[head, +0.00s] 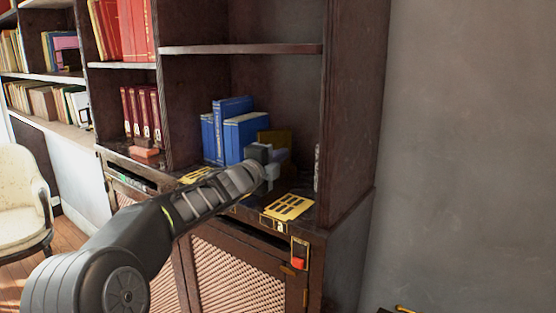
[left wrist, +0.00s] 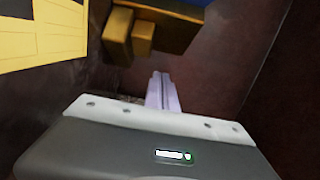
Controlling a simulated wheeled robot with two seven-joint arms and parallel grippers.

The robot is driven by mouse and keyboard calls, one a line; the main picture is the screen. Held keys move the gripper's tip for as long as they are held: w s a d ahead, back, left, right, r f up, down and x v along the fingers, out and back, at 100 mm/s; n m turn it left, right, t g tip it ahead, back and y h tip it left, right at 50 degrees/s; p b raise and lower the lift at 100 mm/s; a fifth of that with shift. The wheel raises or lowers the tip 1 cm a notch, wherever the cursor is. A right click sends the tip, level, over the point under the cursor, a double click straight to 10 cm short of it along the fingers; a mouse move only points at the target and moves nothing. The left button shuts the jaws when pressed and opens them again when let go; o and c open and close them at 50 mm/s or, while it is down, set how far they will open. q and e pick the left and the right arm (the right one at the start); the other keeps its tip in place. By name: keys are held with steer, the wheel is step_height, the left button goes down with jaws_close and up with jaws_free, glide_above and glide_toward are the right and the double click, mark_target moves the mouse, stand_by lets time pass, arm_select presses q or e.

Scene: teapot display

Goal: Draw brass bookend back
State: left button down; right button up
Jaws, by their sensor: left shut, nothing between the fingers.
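The brass bookend (head: 280,137) stands on the cabinet shelf at the right end of a row of blue books (head: 243,132). My left gripper (head: 277,156) is in front of it and hides its lower part. In the left wrist view the brass bookend (left wrist: 165,18) is at the top, with two block-like parts on its near side. My left gripper (left wrist: 163,85) shows there with its fingers shut and empty, below the bookend in the picture. I cannot tell whether the fingertips touch it. My right gripper is not in view.
A yellow card with dark slots (head: 288,206) lies on the shelf's front right, and another (head: 194,176) is left of my arm. The cabinet's right side wall (head: 350,110) bounds the bay. Red books (head: 141,112) stand in the bay to the left.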

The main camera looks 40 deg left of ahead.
arm_select(q)
steer(key=s, duration=0.7)
steer(key=shift+s+d+b, duration=0.2)
steer(key=shift+s+b, duration=0.1)
steer(key=shift+b, duration=0.1)
steer(key=shift+s+a+f, duration=0.1)
steer(key=shift+s+f, duration=0.05)
steer(key=shift+f, duration=0.05)
